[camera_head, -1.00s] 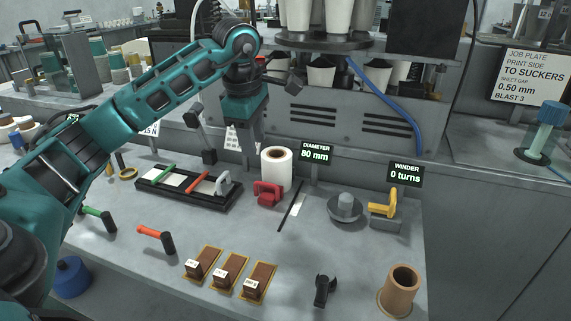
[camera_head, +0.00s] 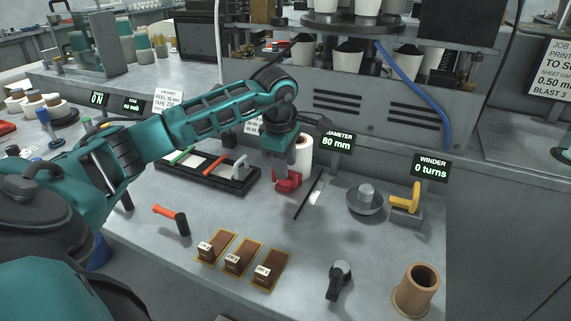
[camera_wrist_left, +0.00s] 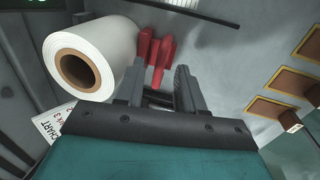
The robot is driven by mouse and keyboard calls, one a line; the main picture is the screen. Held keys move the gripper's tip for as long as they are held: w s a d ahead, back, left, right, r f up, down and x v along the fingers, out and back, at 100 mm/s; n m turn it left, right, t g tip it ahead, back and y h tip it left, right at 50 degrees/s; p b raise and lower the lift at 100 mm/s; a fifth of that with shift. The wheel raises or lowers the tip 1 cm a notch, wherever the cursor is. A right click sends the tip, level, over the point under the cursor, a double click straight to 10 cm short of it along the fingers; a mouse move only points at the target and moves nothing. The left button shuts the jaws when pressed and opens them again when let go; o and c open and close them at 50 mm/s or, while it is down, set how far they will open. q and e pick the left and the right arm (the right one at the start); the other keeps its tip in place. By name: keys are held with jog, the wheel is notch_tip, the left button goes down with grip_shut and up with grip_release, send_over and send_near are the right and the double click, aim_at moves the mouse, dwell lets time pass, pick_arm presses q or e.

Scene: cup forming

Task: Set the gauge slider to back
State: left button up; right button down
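No part is labelled as the gauge slider, so I cannot tell for certain which it is. A red block-like part (camera_head: 287,182) stands on the bench below the DIAMETER 80 mm display (camera_head: 337,141). It also shows in the left wrist view (camera_wrist_left: 155,52), beside the white roll. My left gripper (camera_head: 291,167) hangs just above and behind the red part, pointing down. My right gripper is not in view.
A white roll (camera_head: 305,150) stands close to my left gripper. A black frame (camera_head: 236,187) with green, orange and grey handles lies to the left. A thin black rod (camera_head: 308,195) lies to the right, with a grey dish (camera_head: 365,203) beyond. Brown blocks (camera_head: 238,258) sit in front.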

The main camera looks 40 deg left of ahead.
pick_arm(q)
jog(key=shift+f, duration=0.25)
jog(key=shift+c, duration=0.5)
grip_shut()
